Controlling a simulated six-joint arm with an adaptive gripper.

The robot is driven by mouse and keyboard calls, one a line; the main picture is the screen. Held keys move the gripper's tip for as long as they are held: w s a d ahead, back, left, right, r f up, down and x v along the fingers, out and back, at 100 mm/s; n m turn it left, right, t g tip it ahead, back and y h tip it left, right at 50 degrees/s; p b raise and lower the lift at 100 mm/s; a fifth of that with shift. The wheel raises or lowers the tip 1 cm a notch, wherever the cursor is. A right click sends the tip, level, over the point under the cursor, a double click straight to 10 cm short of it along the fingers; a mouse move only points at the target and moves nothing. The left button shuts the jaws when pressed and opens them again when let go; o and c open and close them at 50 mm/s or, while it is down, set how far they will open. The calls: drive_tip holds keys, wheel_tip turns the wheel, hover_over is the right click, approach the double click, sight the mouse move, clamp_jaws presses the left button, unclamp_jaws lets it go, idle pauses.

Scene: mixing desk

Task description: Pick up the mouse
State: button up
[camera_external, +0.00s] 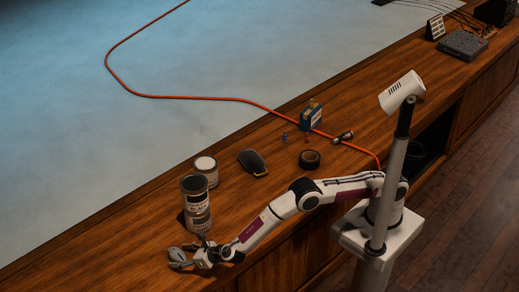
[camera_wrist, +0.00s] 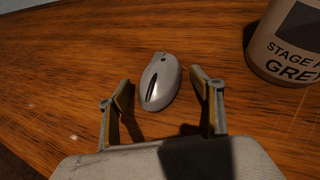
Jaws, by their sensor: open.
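The mouse (camera_wrist: 158,84) is light grey and rounded with a dark slot on top. It lies on the wooden desk in the wrist view, ahead of my palm and between the lines of my two fingers. My gripper (camera_wrist: 160,82) is open, with a finger on each side of the mouse and visible gaps to it. In the external view my gripper (camera_external: 180,258) is low over the front left of the desk; the mouse is hard to separate from the fingers there.
A tall labelled can (camera_external: 195,207) stands close beyond my gripper; a labelled can (camera_wrist: 290,45) also shows at right in the wrist view. A shorter can (camera_external: 206,170), a dark rounded object (camera_external: 253,162) and a black tape roll (camera_external: 309,159) stand farther along. An orange cable (camera_external: 190,97) crosses behind.

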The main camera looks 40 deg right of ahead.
sight(178, 258)
drive_tip(key=shift+c, duration=0.4)
drive_tip(key=c, duration=1.2)
drive_tip(key=shift+c, duration=0.2)
drive_tip(key=shift+r, duration=0.1)
drive_tip(key=shift+r, duration=0.2)
drive_tip(key=shift+c, duration=0.6)
drive_tip(key=shift+r, duration=4.75)
